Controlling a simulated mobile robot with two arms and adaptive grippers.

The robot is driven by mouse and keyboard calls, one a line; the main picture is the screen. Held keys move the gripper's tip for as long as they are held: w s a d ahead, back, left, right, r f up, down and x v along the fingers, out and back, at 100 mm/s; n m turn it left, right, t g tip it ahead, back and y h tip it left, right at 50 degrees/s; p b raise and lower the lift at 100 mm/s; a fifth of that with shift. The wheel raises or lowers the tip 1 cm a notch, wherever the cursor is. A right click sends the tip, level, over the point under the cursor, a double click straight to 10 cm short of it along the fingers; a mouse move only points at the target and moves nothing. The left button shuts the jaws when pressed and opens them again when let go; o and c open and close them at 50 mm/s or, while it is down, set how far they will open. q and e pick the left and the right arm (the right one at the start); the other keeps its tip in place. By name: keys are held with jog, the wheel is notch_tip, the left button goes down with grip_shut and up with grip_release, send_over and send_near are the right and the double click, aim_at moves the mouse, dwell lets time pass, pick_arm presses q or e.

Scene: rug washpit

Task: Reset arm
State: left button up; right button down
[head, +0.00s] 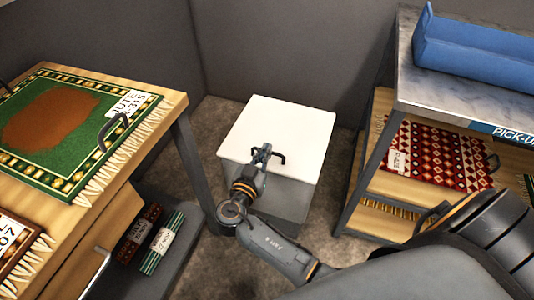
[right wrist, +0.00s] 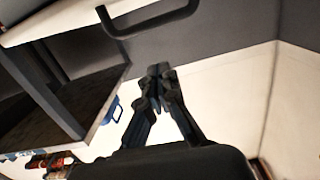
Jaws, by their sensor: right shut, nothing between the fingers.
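My right gripper (head: 264,149) is over the front edge of a white-topped box (head: 290,122) in the head view. Its fingers are together with nothing between them. A black handle (head: 282,156) on the box shows just to the right of the fingers, and part of it is hidden behind them. In the right wrist view the closed fingertips (right wrist: 160,70) are below a black handle (right wrist: 150,22) and apart from it in the picture. My left gripper is in neither view.
A wooden table (head: 175,105) with a green rug (head: 85,122) is at the left. Rolled rugs (head: 162,243) lie on a low shelf beneath. A rack at the right holds a blue tray (head: 475,55) above a red patterned rug (head: 435,155). Bare floor (head: 215,115) surrounds the box.

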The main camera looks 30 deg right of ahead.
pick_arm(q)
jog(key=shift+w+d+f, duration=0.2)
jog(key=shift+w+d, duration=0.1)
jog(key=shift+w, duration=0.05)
pick_arm(e)
jog(key=s+a+f, duration=0.1)
jog(key=s+a, duration=0.3)
jog(key=a, duration=0.1)
jog(key=shift+s, duration=0.2)
